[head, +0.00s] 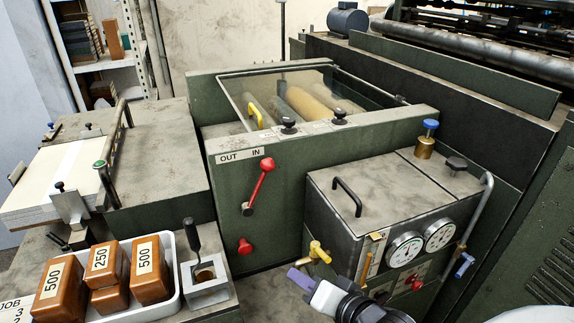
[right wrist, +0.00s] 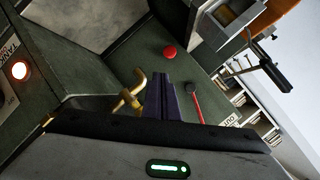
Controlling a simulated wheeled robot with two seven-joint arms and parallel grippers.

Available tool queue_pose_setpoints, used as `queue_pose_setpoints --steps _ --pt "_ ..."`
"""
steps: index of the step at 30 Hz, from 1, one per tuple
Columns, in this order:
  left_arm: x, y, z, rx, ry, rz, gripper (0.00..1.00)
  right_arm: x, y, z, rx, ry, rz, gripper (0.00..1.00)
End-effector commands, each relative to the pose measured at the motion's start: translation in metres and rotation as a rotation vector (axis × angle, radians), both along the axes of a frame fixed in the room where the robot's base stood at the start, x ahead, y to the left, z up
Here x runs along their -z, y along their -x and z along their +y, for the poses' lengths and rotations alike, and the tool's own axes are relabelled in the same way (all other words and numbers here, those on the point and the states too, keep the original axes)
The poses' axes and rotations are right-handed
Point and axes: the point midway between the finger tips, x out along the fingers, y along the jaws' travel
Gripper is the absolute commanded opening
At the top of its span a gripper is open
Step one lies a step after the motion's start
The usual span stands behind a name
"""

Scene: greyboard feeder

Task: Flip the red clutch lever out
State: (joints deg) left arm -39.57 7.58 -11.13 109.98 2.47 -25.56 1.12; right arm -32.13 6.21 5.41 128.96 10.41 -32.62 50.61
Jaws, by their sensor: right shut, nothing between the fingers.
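The red clutch lever (head: 258,186) is on the green front panel of the machine. Its red ball knob (head: 267,164) is up and tilted right, under the IN end of the OUT/IN label (head: 240,156); its dark pivot (head: 247,209) is below. My right gripper (head: 297,276) is shut and empty, its purple fingers below and right of the lever, apart from it. In the right wrist view the shut fingers (right wrist: 160,82) point toward the panel. The lever's red rod (right wrist: 198,107) shows to their right, its knob end hidden by my gripper body. My left gripper is not in view.
A red knob (head: 245,246) sits below the lever. A yellow valve (head: 319,252) is close beside my right gripper, on the gauge box (head: 384,190). A white tray (head: 178,262) of brown weights stands left. Space directly before the lever is clear.

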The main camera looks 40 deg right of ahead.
Motion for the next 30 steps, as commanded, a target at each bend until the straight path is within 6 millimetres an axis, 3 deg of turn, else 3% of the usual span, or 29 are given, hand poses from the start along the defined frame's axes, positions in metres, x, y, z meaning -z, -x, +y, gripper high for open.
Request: queue_pose_setpoints --steps 1,3,9,14,25,30 --pt "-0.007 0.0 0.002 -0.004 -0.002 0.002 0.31 -0.044 -0.009 -0.016 0.081 -0.111 -0.064 0.0" --pt "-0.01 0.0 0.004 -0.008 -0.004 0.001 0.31 -0.085 -0.016 -0.035 0.176 -0.276 -0.141 0.0" --pt "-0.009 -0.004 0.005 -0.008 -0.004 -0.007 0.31 -0.143 -0.027 -0.076 0.303 -0.638 -0.409 0.0" --pt "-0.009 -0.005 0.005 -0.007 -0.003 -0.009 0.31 -0.16 -0.026 -0.087 0.321 -0.738 -0.482 0.0" --pt "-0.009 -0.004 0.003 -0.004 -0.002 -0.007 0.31 -0.161 -0.028 -0.087 0.321 -0.743 -0.484 0.0" --pt "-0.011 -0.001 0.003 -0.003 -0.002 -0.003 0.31 -0.162 -0.045 -0.089 0.319 -0.743 -0.486 0.0"
